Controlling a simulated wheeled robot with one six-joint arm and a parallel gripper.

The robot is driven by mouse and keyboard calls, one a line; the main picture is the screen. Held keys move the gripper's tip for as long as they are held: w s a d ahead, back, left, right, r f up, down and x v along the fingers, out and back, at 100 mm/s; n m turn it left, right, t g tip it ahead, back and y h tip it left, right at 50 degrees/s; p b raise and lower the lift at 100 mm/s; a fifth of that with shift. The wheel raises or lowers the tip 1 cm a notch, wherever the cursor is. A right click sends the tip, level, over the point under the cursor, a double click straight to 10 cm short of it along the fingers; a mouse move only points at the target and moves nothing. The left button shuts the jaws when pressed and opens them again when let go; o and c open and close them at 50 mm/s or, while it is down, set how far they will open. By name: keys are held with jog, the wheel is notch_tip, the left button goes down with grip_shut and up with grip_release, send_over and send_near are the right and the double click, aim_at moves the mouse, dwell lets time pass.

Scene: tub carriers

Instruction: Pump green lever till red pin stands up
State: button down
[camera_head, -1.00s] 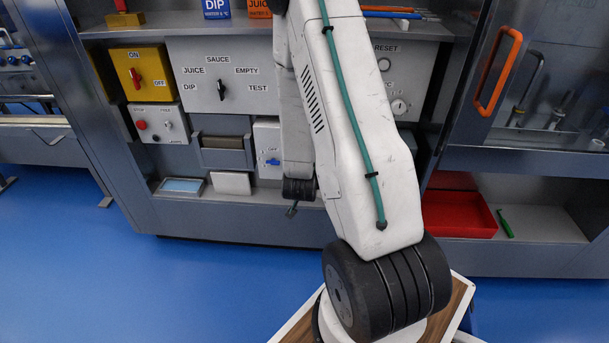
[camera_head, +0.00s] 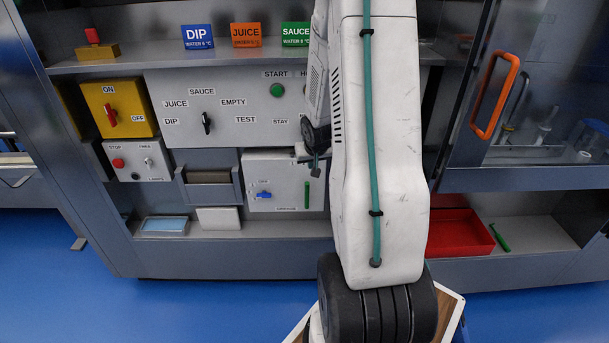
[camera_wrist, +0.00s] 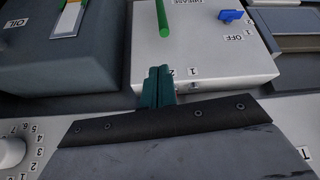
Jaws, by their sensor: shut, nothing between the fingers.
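The green lever (camera_head: 307,195) stands upright on the front of a white box (camera_head: 275,170), labelled GREASE at its lower edge, with a blue knob (camera_head: 263,195) to its left. In the wrist view the green lever (camera_wrist: 162,18) appears at the top, straight beyond my gripper (camera_wrist: 158,72). The teal fingers are shut and empty, apart from the lever and overlapping the box's near edge in the picture. In the head view my gripper is small and dark beside my arm, above the lever. I cannot make out a red pin on the box.
A grey box marked OIL (camera_wrist: 50,50) is left of the white box in the wrist view. The panel with a black selector (camera_head: 207,123) is above. A yellow switch box (camera_head: 118,107), a red tray (camera_head: 460,232) and an orange door handle (camera_head: 495,95) are farther out.

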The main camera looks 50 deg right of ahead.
aim_at(306, 176)
jog(key=x, duration=0.3)
jog(key=a+x, duration=0.1)
jog(key=x, duration=0.6)
jog(key=shift+w+a+f, duration=0.1)
jog(key=shift+w+a, duration=0.05)
jog(key=shift+w, duration=0.2)
jog(key=shift+s, duration=0.1)
